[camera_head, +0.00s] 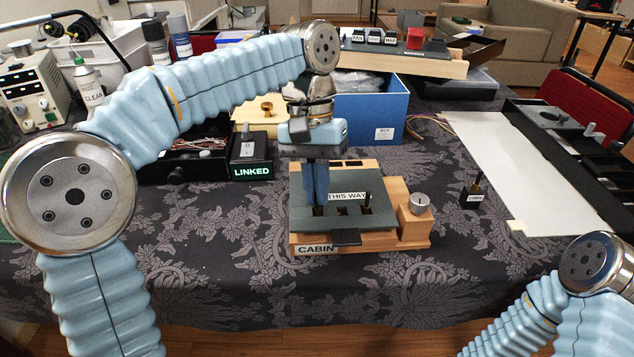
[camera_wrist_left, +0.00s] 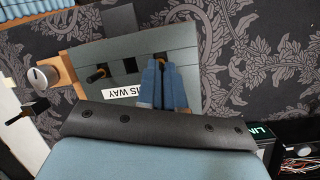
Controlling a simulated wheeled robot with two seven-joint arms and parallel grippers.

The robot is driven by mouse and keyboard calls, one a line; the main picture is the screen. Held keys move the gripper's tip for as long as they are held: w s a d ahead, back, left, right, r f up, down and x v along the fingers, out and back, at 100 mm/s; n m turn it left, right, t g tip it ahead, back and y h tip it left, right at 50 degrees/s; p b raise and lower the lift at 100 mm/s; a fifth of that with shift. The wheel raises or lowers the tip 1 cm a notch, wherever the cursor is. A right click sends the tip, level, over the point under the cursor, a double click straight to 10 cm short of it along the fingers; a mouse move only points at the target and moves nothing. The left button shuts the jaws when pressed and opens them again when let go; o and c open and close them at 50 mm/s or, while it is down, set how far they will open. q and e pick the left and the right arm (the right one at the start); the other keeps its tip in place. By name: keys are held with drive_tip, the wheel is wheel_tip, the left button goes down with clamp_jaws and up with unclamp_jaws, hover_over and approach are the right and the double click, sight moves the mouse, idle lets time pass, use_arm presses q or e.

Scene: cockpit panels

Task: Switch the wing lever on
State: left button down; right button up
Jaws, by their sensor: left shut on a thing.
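A grey-topped wooden panel box (camera_head: 375,185) stands mid-table, with "CABIN" on its front left and a "THIS WAY" strip (camera_head: 346,196) on top. Dark slots run along the top; a short lever (camera_head: 367,201) stands in the right one and also shows in the left wrist view (camera_wrist_left: 97,75). My left gripper (camera_head: 317,210) points down at the leftmost slot. Its blue fingers (camera_wrist_left: 160,88) are shut on a lever there, which they mostly hide. I cannot read a "wing" label on it. My right gripper is out of view; only my right arm shows at lower right.
A round silver knob (camera_head: 420,202) sits on the box's right end. A small block marked "CABIN" (camera_head: 474,196) with an upright peg stands to the right. A black "LINKED" box (camera_head: 251,157) and a blue bin (camera_head: 372,112) stand behind. The front cloth is clear.

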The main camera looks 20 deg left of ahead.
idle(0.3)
use_arm(q)
drive_tip(key=c, duration=1.2)
unclamp_jaws()
drive_tip(key=shift+c, duration=0.2)
